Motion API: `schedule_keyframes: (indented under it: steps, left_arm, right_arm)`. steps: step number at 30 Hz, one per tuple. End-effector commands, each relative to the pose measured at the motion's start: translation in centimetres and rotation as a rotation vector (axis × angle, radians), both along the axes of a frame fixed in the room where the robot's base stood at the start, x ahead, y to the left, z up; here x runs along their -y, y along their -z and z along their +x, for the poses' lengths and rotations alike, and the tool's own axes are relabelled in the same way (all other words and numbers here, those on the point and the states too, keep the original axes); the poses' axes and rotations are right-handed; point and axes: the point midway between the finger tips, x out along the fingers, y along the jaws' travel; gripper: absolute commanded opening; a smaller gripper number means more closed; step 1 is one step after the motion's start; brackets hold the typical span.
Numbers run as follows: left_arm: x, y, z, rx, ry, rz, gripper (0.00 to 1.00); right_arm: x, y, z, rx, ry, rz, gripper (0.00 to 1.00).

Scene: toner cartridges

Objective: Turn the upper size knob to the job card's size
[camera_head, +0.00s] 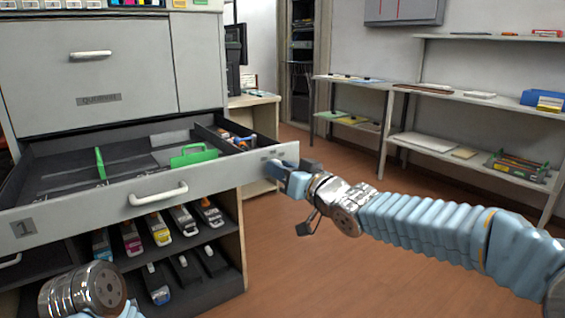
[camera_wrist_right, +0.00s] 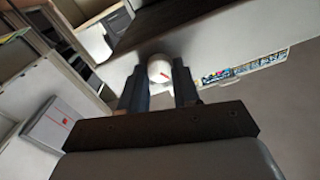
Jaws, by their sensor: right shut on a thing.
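A round white knob (camera_wrist_right: 160,69) with a red mark on its face shows in the right wrist view, on a pale panel. My right gripper (camera_wrist_right: 159,82) has its two dark fingers on either side of it and is shut on it. In the head view my right gripper (camera_head: 290,178) is at the right end of the open drawer's front (camera_head: 90,203), and it hides the knob there. The size the red mark stands at cannot be read. I cannot make out a job card. Of my left arm only a wrist part shows at the lower left; its gripper is out of view.
The open drawer holds green dividers (camera_head: 194,155) and small items. Toner cartridges (camera_head: 158,229) lie on racks below it. A strip with coloured pictures (camera_wrist_right: 240,70) shows right of the knob. Wall shelves (camera_head: 425,142) stand at the right; the floor between is clear.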

Motion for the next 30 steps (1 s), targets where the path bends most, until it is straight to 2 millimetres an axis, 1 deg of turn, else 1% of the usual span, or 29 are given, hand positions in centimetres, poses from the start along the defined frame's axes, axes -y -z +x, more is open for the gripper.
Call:
schedule_keyframes:
  steps: [1,3,15,22,30]
  left_arm:
    - [0.0,-0.6,0.0,0.001,0.000,0.001,0.28]
    - [-0.1,-0.9,0.0,0.001,-0.001,0.002,0.28]
    - [0.2,-1.7,-0.1,-0.001,0.004,-0.002,0.28]
    - [0.3,-1.8,-0.1,0.000,0.005,-0.003,0.28]
    - [0.3,-1.8,-0.1,-0.001,0.005,-0.003,0.28]
  right_arm:
    - [0.1,-0.3,0.1,-0.025,0.002,0.033,0.01]
    - [0.1,-0.2,0.0,-0.063,0.001,0.083,0.01]
    - [0.1,0.0,0.1,-0.225,0.001,0.310,0.01]
    - [0.1,0.1,0.1,-0.271,0.001,0.374,0.01]
    - [0.1,0.1,0.1,-0.285,0.001,0.394,0.01]
